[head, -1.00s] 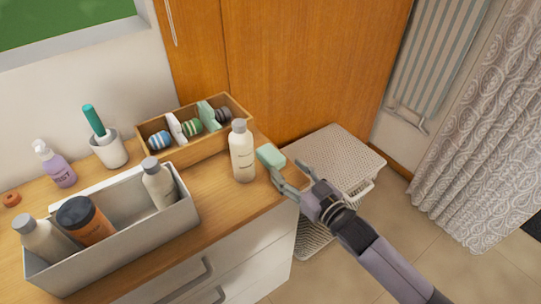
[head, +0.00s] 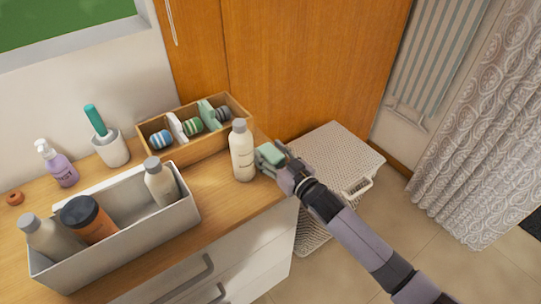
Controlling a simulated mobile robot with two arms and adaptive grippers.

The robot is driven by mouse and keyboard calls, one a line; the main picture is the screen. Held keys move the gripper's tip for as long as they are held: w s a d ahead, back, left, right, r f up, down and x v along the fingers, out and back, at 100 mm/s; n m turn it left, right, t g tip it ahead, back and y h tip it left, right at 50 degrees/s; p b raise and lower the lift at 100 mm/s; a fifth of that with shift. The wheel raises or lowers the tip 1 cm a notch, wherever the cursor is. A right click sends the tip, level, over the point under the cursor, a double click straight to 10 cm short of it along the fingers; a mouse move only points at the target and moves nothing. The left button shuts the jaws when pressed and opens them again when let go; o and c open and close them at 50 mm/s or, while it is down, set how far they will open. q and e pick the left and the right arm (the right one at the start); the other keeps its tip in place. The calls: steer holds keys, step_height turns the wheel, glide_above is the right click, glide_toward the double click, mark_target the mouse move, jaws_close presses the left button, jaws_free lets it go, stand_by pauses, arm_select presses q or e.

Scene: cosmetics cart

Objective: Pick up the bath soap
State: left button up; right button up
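The bath soap (head: 270,154) is a pale green bar at the right end of the wooden counter top, just right of a cream bottle. My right gripper (head: 268,159) reaches in from the lower right. Its fingers are around the soap, one on the near side and one toward the far side. I cannot tell whether they press on it. The soap appears to be at counter level. My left gripper is not in view.
The cream bottle (head: 242,150) stands close left of the soap. A wooden divided box (head: 206,148) is behind it, and a grey bin (head: 187,213) with bottles is at left. A white wicker basket (head: 345,150) stands on the floor beyond the counter edge.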

steer(key=c, duration=1)
steer(key=shift+o, duration=0.2)
